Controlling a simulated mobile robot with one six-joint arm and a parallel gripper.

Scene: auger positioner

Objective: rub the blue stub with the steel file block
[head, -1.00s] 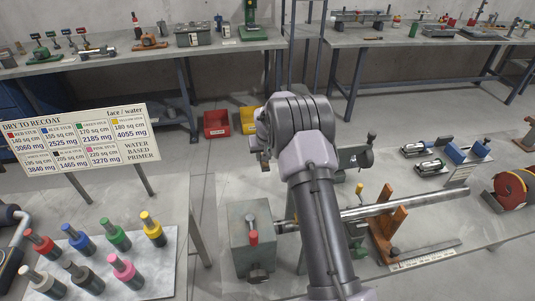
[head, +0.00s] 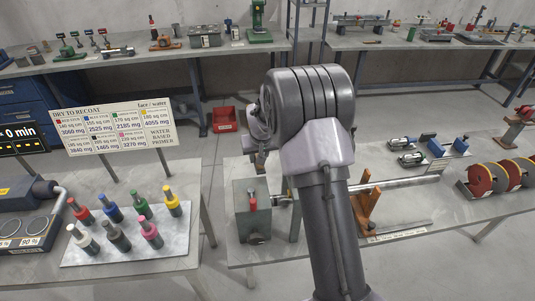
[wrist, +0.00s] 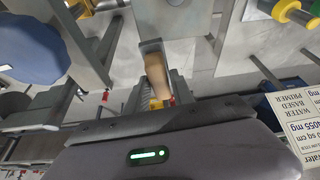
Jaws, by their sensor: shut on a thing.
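The blue stub (head: 115,213) stands upright in the back row on a pale plate (head: 75,258), between the red stub (head: 81,211) and the green stub (head: 141,207). In the wrist view my gripper (wrist: 158,72) is shut on a grey block (wrist: 175,18) with a tan rounded part (wrist: 158,78), which looks like the steel file block. The block's far end is cut off by the frame's edge.
A drying-times sign (head: 118,127) stands behind the stubs. A grey machine (head: 30,205) is left of the plate. The right bench carries a grey vise-like block (head: 250,218), a long steel rod (head: 405,184) and red discs (head: 480,180). A red bin (head: 224,119) is on the floor.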

